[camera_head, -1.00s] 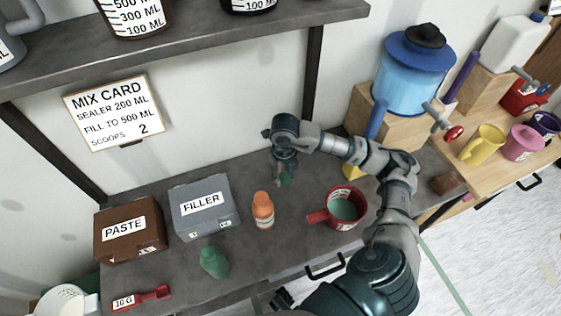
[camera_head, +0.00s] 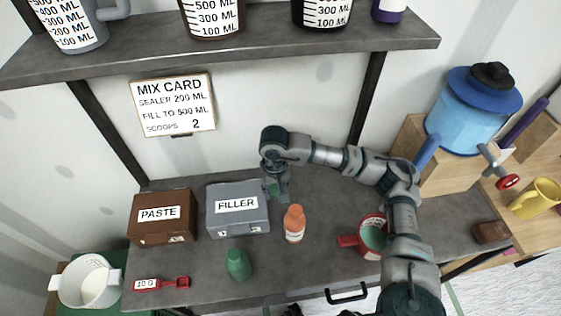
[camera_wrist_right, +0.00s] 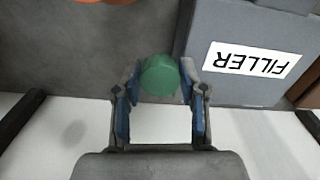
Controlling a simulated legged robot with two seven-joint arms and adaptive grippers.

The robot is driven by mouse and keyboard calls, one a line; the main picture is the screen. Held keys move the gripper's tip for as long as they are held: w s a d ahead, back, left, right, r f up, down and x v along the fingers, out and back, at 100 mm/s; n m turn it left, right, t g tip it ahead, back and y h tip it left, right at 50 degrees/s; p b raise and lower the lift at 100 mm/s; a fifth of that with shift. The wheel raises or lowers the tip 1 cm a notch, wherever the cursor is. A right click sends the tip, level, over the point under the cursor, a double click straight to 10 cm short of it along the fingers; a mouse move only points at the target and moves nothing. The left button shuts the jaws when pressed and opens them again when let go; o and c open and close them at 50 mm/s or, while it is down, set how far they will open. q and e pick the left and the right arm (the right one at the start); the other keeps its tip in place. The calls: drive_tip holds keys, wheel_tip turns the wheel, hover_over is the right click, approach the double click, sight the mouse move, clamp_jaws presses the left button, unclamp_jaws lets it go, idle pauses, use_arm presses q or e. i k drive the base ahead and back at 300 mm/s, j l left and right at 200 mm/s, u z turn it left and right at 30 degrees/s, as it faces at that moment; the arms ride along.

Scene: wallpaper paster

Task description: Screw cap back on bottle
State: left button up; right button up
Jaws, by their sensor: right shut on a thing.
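My right gripper (camera_head: 274,190) is shut on a green cap, which shows between the fingers in the right wrist view (camera_wrist_right: 160,75). It holds the cap beside the grey FILLER box (camera_head: 238,222), behind and left of the orange bottle (camera_head: 294,226). A green bottle (camera_head: 238,264) stands upright on the grey bench near its front edge, apart from the gripper. Its top is too small to make out well. My left gripper is not in view.
A brown PASTE box (camera_head: 160,230) and a red scoop (camera_head: 165,284) are on the left. A red cup (camera_head: 371,235) stands right, by my arm. The shelf (camera_head: 250,48) overhangs the back. The bench (camera_head: 330,210) is clear between orange bottle and cup.

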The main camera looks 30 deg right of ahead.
sight(237, 262)
drive_tip(key=u, duration=0.5)
drive_tip(key=k+u, duration=0.15)
drive_tip(key=u, duration=0.9)
drive_tip(key=k+j+u, duration=0.1)
drive_tip(key=u, duration=0.45)
drive_tip(key=j+u, duration=0.1)
drive_tip(key=u, duration=0.4)
drive_tip(key=j+u, duration=0.1)
drive_tip(key=u, duration=0.45)
drive_tip(key=j+u, duration=0.15)
drive_tip(key=u, duration=0.35)
drive_tip(key=j+u, duration=0.1)
drive_tip(key=u, duration=0.45)
drive_tip(key=j+u, duration=0.45)
drive_tip(key=u, duration=0.15)
drive_tip(key=z, duration=0.5)
drive_tip(key=k+j+z, duration=0.1)
drive_tip(key=z, duration=0.95)
drive_tip(key=k+z, duration=0.1)
drive_tip(key=z, duration=0.95)
drive_tip(key=k+l+z, duration=0.1)
drive_tip(key=z, duration=0.95)
drive_tip(key=l+z, duration=0.1)
drive_tip(key=z, duration=0.45)
